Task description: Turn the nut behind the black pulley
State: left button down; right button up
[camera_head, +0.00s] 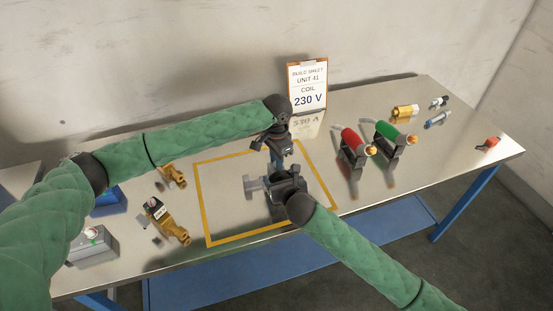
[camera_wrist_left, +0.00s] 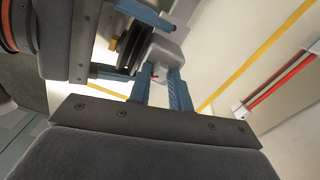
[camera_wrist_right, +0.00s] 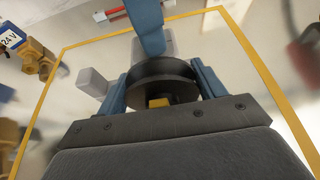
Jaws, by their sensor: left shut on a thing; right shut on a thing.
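A black pulley (camera_wrist_right: 160,80) shows between the two blue fingers of my right gripper (camera_wrist_right: 160,92), which hold it at its sides; it also shows in the left wrist view (camera_wrist_left: 132,45). A small brass piece (camera_wrist_right: 158,102) sits at the pulley's face on the palm side. A grey block (camera_wrist_left: 166,52) lies directly behind the pulley. My left gripper (camera_wrist_left: 162,78) is shut on this block, reaching in from the far side. Both grippers meet inside the yellow outline in the head view, where they hide most of the assembly. I cannot make out a separate nut behind the pulley.
A yellow outline (camera_head: 204,213) marks the bench middle. Red (camera_head: 352,138) and green (camera_head: 385,130) cylinders stand on black holders at right, with brass and dark fittings beyond. Brass parts (camera_head: 168,222) and a grey box (camera_head: 92,245) lie at left. A build sheet (camera_head: 307,85) stands behind.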

pick_arm(q)
jog(key=m, duration=0.5)
jog(key=shift+m, duration=0.3)
jog(key=shift+w+a, duration=0.1)
dwell(0.4)
jog(key=c, duration=1.6)
grip_release()
jog(key=shift+o, duration=0.2)
notch_tip(320, 180, up, 12)
pick_arm(e)
jog(key=o, duration=1.6)
jog(key=shift+c, duration=0.2)
